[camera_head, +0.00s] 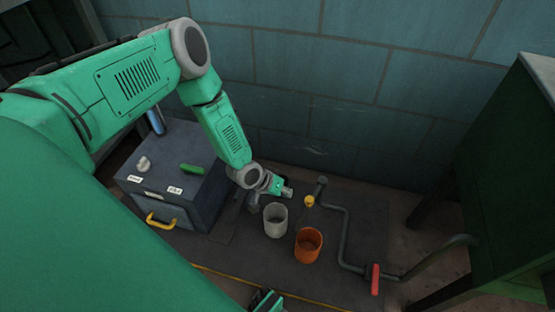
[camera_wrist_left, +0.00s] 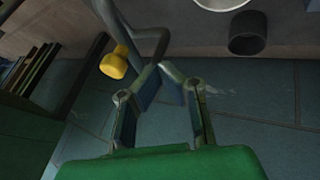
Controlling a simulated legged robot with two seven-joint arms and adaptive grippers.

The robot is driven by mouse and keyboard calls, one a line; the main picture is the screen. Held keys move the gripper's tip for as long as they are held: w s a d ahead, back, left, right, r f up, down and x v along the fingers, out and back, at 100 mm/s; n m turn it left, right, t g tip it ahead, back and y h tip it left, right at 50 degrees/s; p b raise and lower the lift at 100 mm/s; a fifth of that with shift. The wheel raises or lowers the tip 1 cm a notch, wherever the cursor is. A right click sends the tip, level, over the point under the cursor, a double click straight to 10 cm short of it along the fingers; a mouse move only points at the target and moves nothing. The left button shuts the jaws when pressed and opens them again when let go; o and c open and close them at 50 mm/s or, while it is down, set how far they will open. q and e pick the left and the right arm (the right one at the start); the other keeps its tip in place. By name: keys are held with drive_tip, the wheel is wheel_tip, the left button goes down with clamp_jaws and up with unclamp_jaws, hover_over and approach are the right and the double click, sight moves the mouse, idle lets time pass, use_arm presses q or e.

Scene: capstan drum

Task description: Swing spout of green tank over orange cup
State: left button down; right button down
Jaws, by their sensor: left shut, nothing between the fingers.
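The green tank (camera_head: 505,200) stands at the right. A grey pipe (camera_head: 345,235) runs from it with a bend to a spout post (camera_head: 321,188) by the wall. The spout's yellow tip (camera_head: 309,201) is beyond the orange cup (camera_head: 308,245), not over it. My left gripper (camera_head: 288,191) is shut and empty, left of the spout and above the grey-white cup (camera_head: 276,220). In the left wrist view the yellow tip (camera_wrist_left: 114,62) and pipe show just beyond the shut fingers (camera_wrist_left: 166,68). Part of my right gripper (camera_head: 267,300) shows at the bottom edge; its jaws are unclear.
A red valve handle (camera_head: 375,279) sits on the pipe. A tiled wall (camera_head: 340,80) closes the back. The bench is clear right of the orange cup up to the pipe.

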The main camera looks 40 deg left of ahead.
sight(308, 203)
use_arm(q)
drive_tip(key=d, duration=0.2)
drive_tip(key=w+d, duration=0.1)
drive_tip(key=d, duration=0.1)
drive_tip(key=shift+w+f, duration=0.1)
drive_tip(key=shift+w, duration=0.05)
use_arm(e)
drive_tip(key=shift+f, duration=0.55)
drive_tip(key=shift+r, duration=0.1)
use_arm(q)
drive_tip(key=d+n+t+y+p, duration=0.1)
drive_tip(key=d+n+p, duration=0.1)
drive_tip(key=shift+d+n+y, duration=0.1)
drive_tip(key=shift+n+y, duration=0.2)
drive_tip(key=shift+d, duration=0.4)
use_arm(e)
wheel_tip(308, 203, up, 2)
drive_tip(key=shift+r, duration=0.25)
